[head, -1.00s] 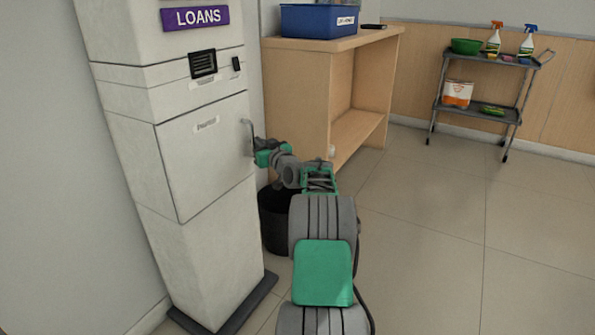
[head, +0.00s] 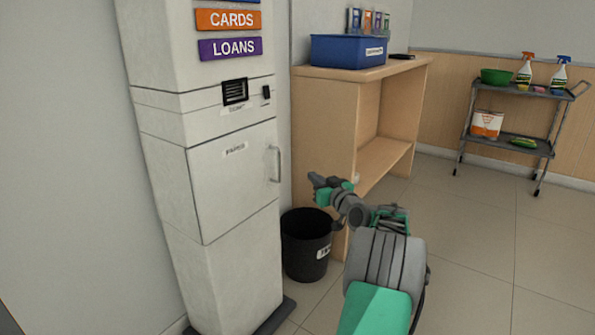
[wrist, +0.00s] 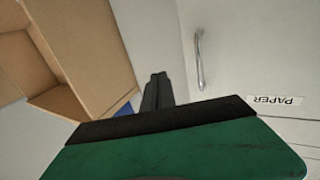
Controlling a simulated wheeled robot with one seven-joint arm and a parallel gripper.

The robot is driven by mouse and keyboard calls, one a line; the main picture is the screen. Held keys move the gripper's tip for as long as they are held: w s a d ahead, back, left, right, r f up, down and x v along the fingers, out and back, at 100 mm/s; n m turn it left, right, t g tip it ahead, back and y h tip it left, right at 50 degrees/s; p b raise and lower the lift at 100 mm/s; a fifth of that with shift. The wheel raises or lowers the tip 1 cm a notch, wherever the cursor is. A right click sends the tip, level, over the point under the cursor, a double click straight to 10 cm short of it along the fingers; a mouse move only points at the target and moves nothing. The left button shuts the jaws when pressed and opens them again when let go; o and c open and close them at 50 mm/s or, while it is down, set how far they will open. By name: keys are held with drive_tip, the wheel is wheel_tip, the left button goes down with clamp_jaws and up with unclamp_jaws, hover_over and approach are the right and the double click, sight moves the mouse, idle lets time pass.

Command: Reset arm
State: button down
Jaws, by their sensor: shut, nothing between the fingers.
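My gripper (head: 314,181) is shut and empty in the head view. It is held in the air above the black bin and to the right of the white kiosk's door handle, apart from the handle. In the wrist view my shut gripper (wrist: 157,77) points between the wooden counter and the kiosk. My green and grey arm reaches up from the lower right of the head view.
The white kiosk (head: 215,190) has a shut door with a metal handle (head: 276,164). A black bin (head: 305,250) stands beside it. A wooden counter (head: 325,110) holds a blue box (head: 347,52). A grey cart (head: 505,140) stands far right, with clear floor (head: 470,240) before it.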

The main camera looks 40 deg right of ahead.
drive_tip(key=a+r+n+g+y+p, duration=0.1)
drive_tip(key=a+r+g+p, duration=0.1)
drive_tip(key=a+r+p, duration=0.55)
drive_tip(key=w+a+r+n+g+y+p, duration=0.15)
drive_tip(key=a+p, duration=0.35)
drive_tip(key=a, duration=0.6)
drive_tip(key=a+r+g+y+p, duration=0.25)
drive_tip(key=a+r+p, duration=0.35)
drive_tip(key=a, duration=0.3)
drive_tip(key=s+a+r+g+p, duration=0.3)
drive_tip(key=s+a+p, duration=0.3)
drive_tip(key=s+a, duration=0.1)
drive_tip(key=s+a+r+g+p, duration=0.2)
drive_tip(key=s+a+r+p, duration=0.2)
drive_tip(key=s+a+p, duration=0.3)
drive_tip(key=s+a+r+g+h+p, duration=0.1)
drive_tip(key=s+a+g+p, duration=0.2)
drive_tip(key=s, duration=1)
drive_tip(key=shift+s+a+r+h+p, duration=0.15)
drive_tip(key=shift+a+h+p, duration=0.15)
drive_tip(key=shift+a+p, duration=0.55)
